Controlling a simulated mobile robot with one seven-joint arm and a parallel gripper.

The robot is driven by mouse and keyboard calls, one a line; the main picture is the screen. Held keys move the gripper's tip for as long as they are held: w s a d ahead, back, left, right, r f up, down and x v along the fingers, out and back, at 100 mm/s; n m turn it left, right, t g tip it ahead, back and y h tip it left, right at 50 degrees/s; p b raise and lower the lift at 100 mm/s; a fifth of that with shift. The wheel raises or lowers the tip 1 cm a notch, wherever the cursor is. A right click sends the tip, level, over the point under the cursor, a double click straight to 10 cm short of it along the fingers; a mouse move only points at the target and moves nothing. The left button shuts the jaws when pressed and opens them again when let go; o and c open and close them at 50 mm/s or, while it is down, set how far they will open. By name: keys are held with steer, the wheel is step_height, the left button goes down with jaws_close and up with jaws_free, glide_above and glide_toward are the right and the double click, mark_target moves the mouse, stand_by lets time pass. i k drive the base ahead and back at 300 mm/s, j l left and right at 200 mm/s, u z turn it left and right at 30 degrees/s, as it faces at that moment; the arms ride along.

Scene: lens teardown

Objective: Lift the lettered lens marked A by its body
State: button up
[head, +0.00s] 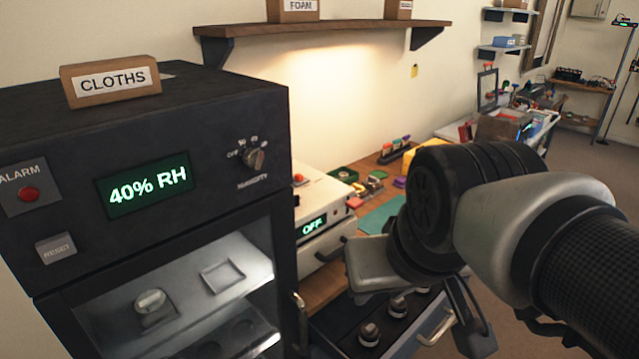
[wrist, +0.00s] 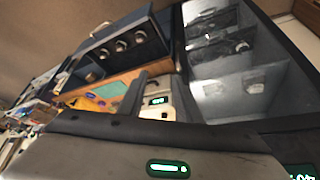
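Several small dark lenses with pale caps stand in an open dark drawer (head: 345,312), among them a front lens (head: 370,332) and one behind it (head: 397,306). They also show in the wrist view, with one lens (wrist: 121,46) near the middle of the row. No letter is readable, so I cannot tell which is A. Another capped piece (head: 150,303) sits on a shelf inside the cabinet. My gripper (wrist: 160,82) shows two fingers apart with nothing between them. In the head view my arm hangs over the drawer's right side and hides part of it.
A dark cabinet (head: 215,110) reading 40% RH stands at left, its lit interior showing a square tray (head: 222,277). A pale box (head: 318,205) reading OFF stands on the wooden bench beside it. A teal mat (head: 382,215) lies beyond. The drawer handle (head: 437,326) sticks out.

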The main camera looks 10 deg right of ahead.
mark_target(394, 316)
steer(key=i+l, duration=0.1)
steer(key=l, duration=1.05)
steer(key=i+l, duration=0.2)
steer(key=l, duration=0.2)
steer(key=i+l, duration=0.15)
steer(key=l, duration=0.2)
